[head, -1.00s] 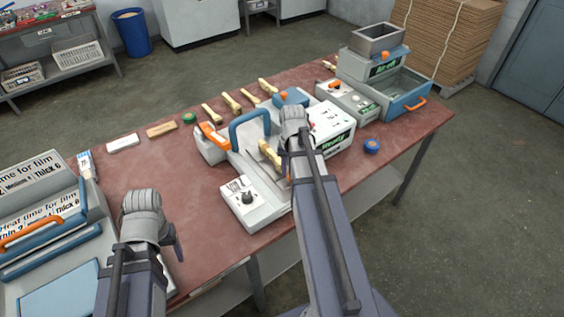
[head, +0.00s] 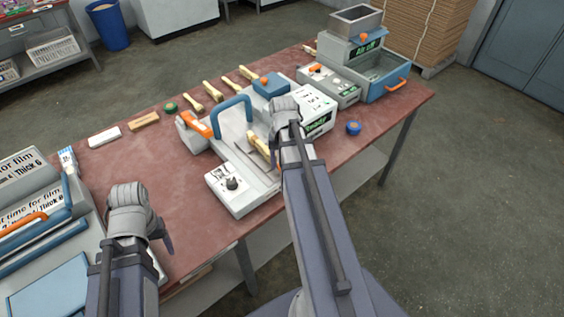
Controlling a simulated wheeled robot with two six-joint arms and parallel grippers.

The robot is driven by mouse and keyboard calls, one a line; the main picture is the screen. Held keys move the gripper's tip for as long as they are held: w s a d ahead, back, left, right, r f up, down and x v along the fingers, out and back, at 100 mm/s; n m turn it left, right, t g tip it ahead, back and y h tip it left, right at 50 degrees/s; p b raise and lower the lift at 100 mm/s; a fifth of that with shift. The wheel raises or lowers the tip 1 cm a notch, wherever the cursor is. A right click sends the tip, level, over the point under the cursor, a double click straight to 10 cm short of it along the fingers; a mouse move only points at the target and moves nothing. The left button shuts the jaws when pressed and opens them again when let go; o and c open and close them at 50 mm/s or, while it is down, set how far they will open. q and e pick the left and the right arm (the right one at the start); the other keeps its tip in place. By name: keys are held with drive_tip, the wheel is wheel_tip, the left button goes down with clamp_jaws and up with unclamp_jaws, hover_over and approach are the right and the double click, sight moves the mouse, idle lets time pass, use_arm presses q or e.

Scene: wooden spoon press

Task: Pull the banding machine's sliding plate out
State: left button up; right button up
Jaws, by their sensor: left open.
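A light grey machine (head: 222,153) with a blue arched handle, an orange lever and a display that looks like "Ready" stands mid-table. I take it for the banding machine, but no label names it. A pale wooden piece (head: 259,147) lies over the plate. My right gripper (head: 275,150) is above the machine, close to that piece. My arm hides its fingers, so contact and opening are unclear. My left gripper (head: 160,236) is open and empty over the table's front left, apart from the machine.
A machine with film-heating labels (head: 40,222) and an orange handle stands at the left. Another with a grey hopper (head: 355,20) and blue drawer is at the back right. Wooden spoons (head: 213,91) lie behind the middle machine. A blue roll (head: 353,128) is at its right. Red tabletop (head: 190,235) is clear front left.

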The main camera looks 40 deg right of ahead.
drive_tip(key=shift+o, duration=0.4)
drive_tip(key=shift+w, duration=0.1)
drive_tip(key=shift+r, duration=0.2)
drive_tip(key=shift+r+p, duration=0.25)
drive_tip(key=shift+p, duration=0.2)
wheel_tip(320, 180, up, 7)
drive_tip(key=p, duration=0.7)
drive_tip(key=s+a+n, duration=0.1)
drive_tip(key=a+n, duration=0.3)
drive_tip(key=a, duration=0.6)
drive_tip(key=s+a+n, duration=0.2)
drive_tip(key=a+n, duration=0.2)
drive_tip(key=a, duration=0.7)
drive_tip(key=s+a+n+h, duration=0.1)
drive_tip(key=a+n, duration=0.3)
drive_tip(key=a, duration=0.6)
drive_tip(key=shift+s+a, duration=0.3)
drive_tip(key=shift+s, duration=0.25)
